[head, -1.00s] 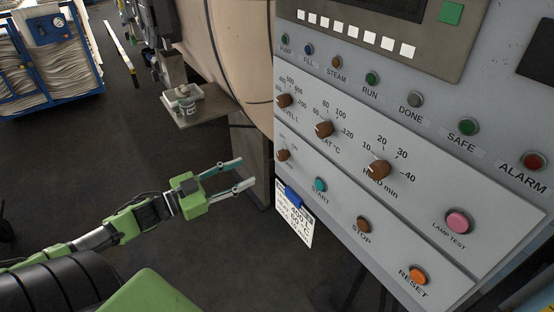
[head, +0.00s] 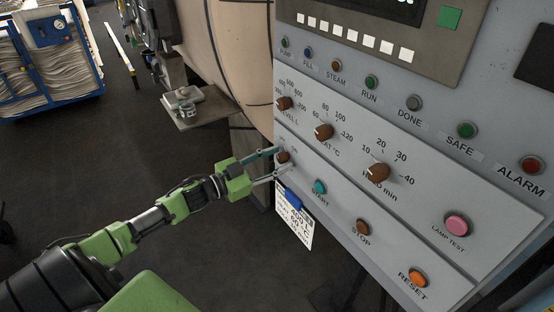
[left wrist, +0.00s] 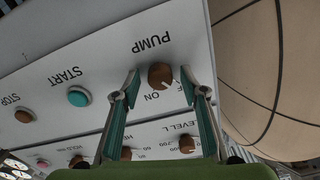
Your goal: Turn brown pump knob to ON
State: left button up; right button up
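The brown pump knob (head: 283,157) sits at the left end of the lower row on the control panel. It also shows in the left wrist view (left wrist: 160,75), under the upside-down word PUMP, with an ON mark beside it. My left gripper (head: 282,161) reaches the panel at this knob. In the left wrist view its two fingers (left wrist: 160,80) are spread, one on each side of the knob, with gaps on both sides. Whether a fingertip touches the panel cannot be told. My right gripper is not in view.
The teal START button (head: 320,187) and brown STOP button (head: 363,226) lie right of the knob. The LEVEL knob (head: 283,103) is just above. A white card with a blue clip (head: 294,225) hangs at the panel's lower left edge. A small shelf (head: 200,120) stands left.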

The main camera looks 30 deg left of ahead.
pick_arm(q)
jog(key=shift+w, duration=0.1)
jog(key=shift+c, duration=0.5)
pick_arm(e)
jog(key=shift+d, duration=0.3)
pick_arm(q)
jog(key=c, duration=1)
jog(key=shift+c, duration=0.2)
